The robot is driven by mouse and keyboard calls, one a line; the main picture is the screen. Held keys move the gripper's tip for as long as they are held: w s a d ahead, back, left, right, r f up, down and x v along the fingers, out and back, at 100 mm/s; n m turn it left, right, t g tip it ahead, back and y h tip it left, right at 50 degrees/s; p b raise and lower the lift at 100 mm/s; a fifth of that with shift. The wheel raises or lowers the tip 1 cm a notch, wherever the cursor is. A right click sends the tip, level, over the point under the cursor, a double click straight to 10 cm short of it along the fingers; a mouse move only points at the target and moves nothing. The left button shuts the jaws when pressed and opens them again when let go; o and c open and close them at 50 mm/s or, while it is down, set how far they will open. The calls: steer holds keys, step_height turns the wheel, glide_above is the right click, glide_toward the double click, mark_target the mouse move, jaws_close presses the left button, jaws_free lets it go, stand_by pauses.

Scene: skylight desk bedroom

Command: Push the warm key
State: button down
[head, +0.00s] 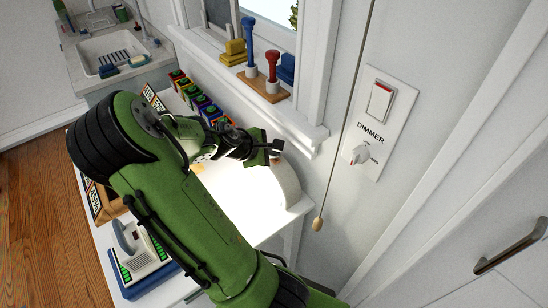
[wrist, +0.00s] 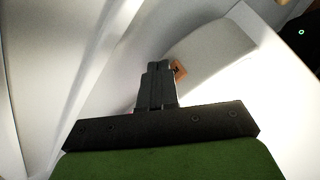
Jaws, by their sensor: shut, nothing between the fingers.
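My gripper (head: 276,148) is shut and empty, over the far right part of the white desk, beside a rounded white body (head: 285,183) that stands by a brightly lit area. In the wrist view my gripper (wrist: 157,68) points at this pale rounded body (wrist: 212,48). A small orange patch (wrist: 179,69) with a dark mark shows just right of the fingertips, partly hidden by them. It may be the warm key, but I cannot read it. I cannot tell whether the fingers touch it. No key is legible in the head view.
A wall plate marked DIMMER (head: 387,122) carries a red-edged rocker switch and a white knob. The windowsill (head: 300,125) holds blue, red and yellow items. Several coloured blocks (head: 205,104) line the desk's back. A grey-green device (head: 140,250) sits front left.

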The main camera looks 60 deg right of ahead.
mark_target(272, 161)
steer(key=shift+r+p, duration=0.5)
steer(key=shift+p, duration=0.15)
step_height(272, 161, up, 6)
steer(key=p, duration=0.6)
stand_by(0.4)
